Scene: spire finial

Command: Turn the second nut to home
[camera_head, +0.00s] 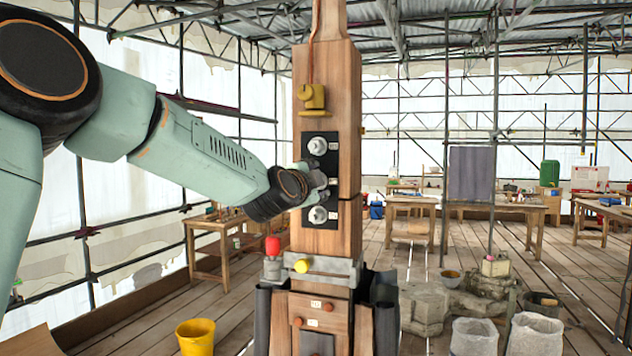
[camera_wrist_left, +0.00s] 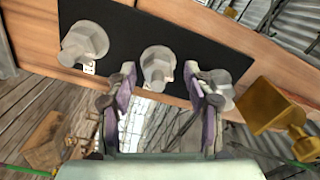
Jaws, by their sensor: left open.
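The upper nut (camera_head: 318,145) and lower nut (camera_head: 318,214) show in the head view; the middle one is hidden behind my left gripper (camera_head: 318,178). In the left wrist view the middle nut (camera_wrist_left: 157,64) lies between and just beyond the open fingertips of my left gripper (camera_wrist_left: 160,80). Contact cannot be told. The lower nut (camera_wrist_left: 85,43) is left of the fingers; the upper nut (camera_wrist_left: 223,88) is partly covered by the right finger. My right gripper is not in view.
A yellow bracket (camera_head: 313,98) sits on the post above the plate. Below are a red knob (camera_head: 272,245) and a yellow knob (camera_head: 302,266) at a grey collar. A yellow bucket (camera_head: 196,337) stands on the floor at left. Stones and sacks lie at right.

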